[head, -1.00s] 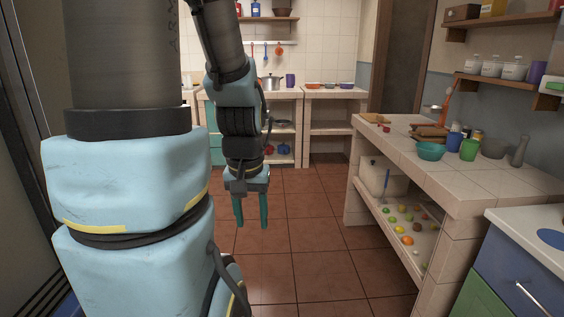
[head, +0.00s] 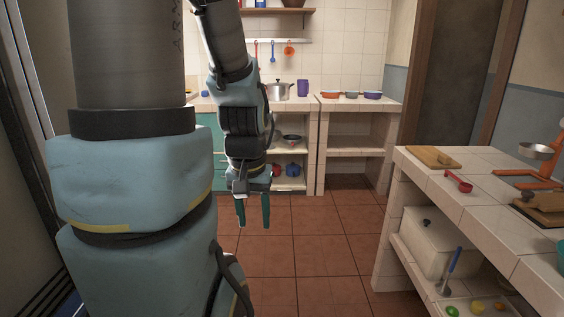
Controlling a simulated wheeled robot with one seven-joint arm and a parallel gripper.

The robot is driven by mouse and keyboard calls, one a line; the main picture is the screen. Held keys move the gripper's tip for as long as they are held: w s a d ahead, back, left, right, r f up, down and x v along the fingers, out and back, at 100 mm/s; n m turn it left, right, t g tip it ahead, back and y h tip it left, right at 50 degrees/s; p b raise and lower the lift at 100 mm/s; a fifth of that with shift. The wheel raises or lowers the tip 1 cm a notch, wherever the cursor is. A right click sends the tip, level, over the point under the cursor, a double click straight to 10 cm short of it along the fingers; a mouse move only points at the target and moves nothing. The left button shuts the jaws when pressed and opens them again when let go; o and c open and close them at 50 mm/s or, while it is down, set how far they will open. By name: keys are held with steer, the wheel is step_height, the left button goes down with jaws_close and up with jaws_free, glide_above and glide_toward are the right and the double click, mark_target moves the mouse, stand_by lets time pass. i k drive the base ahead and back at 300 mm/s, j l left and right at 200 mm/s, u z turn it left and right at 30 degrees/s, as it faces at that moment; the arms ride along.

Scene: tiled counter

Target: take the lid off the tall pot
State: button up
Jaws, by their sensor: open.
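A silver metal pot (head: 277,91) with a lid and side handles stands on the far tiled counter, partly hidden on its left by my arm. The lid (head: 278,83) sits on top of it. I cannot tell whether this is the tall pot. My gripper (head: 254,226) points down over the floor tiles with its two teal fingers apart and nothing between them. It is well short of the far counter and below the height of the pot.
A purple cup (head: 302,88) stands right of the pot, and bowls (head: 372,95) sit farther right. A tiled counter (head: 487,209) juts in from the right, with a white lidded box (head: 430,241) on its shelf. The floor (head: 323,250) between is clear.

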mark_target(278, 82)
steer(key=i, duration=1)
steer(key=i+u, duration=0.1)
steer(key=i, duration=0.9)
steer(key=i+l+u, duration=0.1)
steer(key=i, duration=0.9)
steer(key=i+l, duration=0.15)
steer(key=i, duration=0.8)
